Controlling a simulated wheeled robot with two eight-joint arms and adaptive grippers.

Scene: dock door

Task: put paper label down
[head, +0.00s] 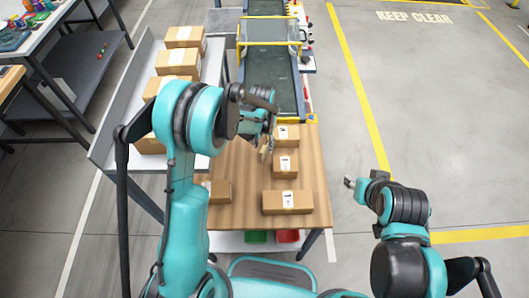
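My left gripper (266,148) hangs over the wooden table (245,170), just left of the far cardboard box (288,142). Its fingers are small and partly covered by its own wrist, so I cannot tell whether they are apart or hold a paper label. No loose paper label can be made out. White labels show on the far box, on the middle box (285,171) and on the wide near box (288,208). My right gripper (352,182) is off the table's right side, over the floor; its fingers are too small to read.
Another cardboard box (219,193) stands at the table's left, partly behind my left arm. A grey rack (213,65) holds several boxes. A conveyor (270,80) meets the table's far edge. Green (256,237) and red (288,236) bins sit below. Floor at right is clear.

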